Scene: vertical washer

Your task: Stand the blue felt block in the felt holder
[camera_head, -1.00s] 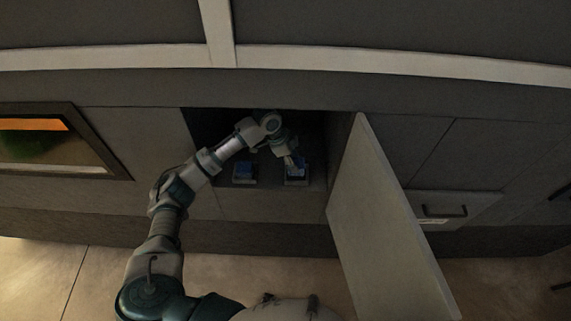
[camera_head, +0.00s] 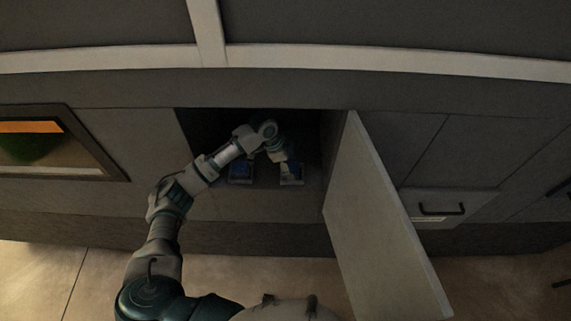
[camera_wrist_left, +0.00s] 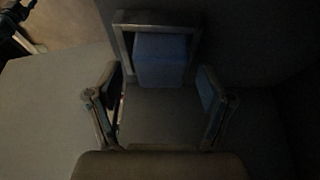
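A blue block (camera_wrist_left: 160,60) sits within a grey frame-like holder (camera_wrist_left: 122,42) in the left wrist view, at the top centre. In the head view a blue block (camera_head: 291,168) sits in a light holder (camera_head: 291,182) on the right of the open compartment. My left gripper (camera_head: 285,158) is just above and behind it. The left wrist view shows its two fingers (camera_wrist_left: 158,76) spread wide, with nothing held and the block ahead, apart from the fingers. My right gripper is not in view.
A second light holder with a blue piece (camera_head: 240,170) stands left in the compartment, partly behind my arm. The open door (camera_head: 380,215) stands to the right of the opening. The compartment's interior is dark. A drawer with a handle (camera_head: 441,209) lies right of the door.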

